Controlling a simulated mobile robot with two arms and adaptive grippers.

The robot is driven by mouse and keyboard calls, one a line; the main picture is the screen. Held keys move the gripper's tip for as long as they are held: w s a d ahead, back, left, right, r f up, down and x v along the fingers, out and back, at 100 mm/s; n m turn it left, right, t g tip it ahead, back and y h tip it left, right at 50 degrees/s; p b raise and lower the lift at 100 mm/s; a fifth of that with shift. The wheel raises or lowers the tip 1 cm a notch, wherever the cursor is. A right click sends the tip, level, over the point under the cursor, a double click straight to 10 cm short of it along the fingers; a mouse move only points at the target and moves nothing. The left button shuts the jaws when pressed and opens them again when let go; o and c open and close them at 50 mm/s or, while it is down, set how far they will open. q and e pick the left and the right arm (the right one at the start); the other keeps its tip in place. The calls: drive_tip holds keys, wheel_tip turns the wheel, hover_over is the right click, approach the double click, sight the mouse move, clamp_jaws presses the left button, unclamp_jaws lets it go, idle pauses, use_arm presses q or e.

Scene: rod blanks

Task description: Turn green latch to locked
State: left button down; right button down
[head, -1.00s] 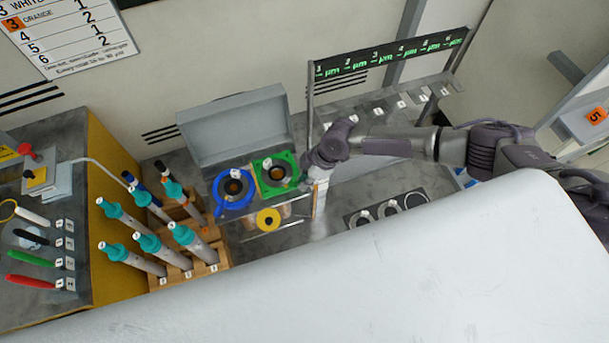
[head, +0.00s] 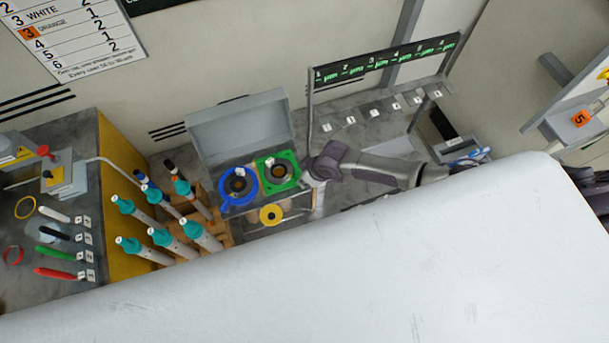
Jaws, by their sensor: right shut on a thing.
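The green latch (head: 267,179) is a green ring on a square plate around a dark round opening. It sits in the open grey box, right beside a matching blue ring latch (head: 239,197). My right gripper (head: 309,180) comes in from the right and is shut at the green latch's right edge, where its handle lies. The fingertips and the handle are largely hidden by the gripper body, so the exact grip and latch angle are hard to tell. My left gripper is not in view.
The box's grey lid (head: 240,130) stands open behind the latches. A yellow ring (head: 271,215) sits in front. Teal-capped rods (head: 150,248) stand in a wooden rack to the left.

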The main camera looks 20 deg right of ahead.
idle(0.4)
drive_tip(key=c, duration=1.2)
unclamp_jaws()
drive_tip(key=shift+r, duration=0.1)
drive_tip(key=v, duration=1.1)
drive_tip(key=shift+s+d+r, duration=0.1)
drive_tip(key=shift+s+r, duration=0.1)
drive_tip(key=shift+r, duration=0.15)
